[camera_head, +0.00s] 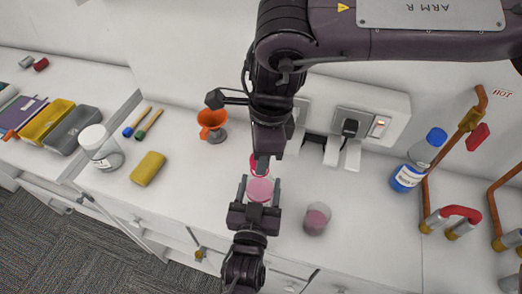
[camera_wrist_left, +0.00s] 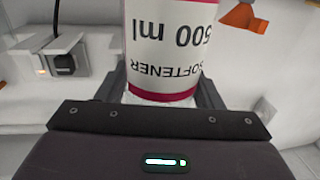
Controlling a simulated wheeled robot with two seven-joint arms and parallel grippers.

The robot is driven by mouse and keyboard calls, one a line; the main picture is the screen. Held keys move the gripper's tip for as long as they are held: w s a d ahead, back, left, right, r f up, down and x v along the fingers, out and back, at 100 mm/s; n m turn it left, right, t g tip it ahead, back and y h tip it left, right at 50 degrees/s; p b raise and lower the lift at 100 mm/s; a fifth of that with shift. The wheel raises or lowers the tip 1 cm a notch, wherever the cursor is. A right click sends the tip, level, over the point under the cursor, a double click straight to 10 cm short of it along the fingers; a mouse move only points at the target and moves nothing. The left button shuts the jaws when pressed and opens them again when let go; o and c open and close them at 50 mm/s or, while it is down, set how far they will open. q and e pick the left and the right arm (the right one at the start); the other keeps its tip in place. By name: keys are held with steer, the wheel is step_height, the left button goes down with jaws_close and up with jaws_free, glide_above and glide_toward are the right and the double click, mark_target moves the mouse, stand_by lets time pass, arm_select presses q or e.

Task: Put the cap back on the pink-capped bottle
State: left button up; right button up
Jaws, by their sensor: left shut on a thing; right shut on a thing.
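The bottle (camera_head: 260,190) shows pink from above in the head view, between the fingers of my left gripper (camera_head: 262,187). In the left wrist view the same bottle (camera_wrist_left: 172,45) has a white label reading "SOFTENER" and "500 ml", upside down, with dark pink bands. The left gripper is shut on it. My right gripper (camera_head: 261,162) comes down from above and is shut on a small pink cap (camera_head: 253,164), mostly hidden by the fingers. The cap is close to the bottle's far side in the picture; I cannot tell whether they touch.
A jar with pink contents (camera_head: 317,219) stands right of the bottle. An orange funnel (camera_head: 212,122), a yellow sponge (camera_head: 148,168) and a white-lidded jar (camera_head: 100,148) are to the left. A blue-capped bottle (camera_head: 409,175) and copper pipes (camera_head: 497,200) are at the right.

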steer(key=shift+f, duration=0.5)
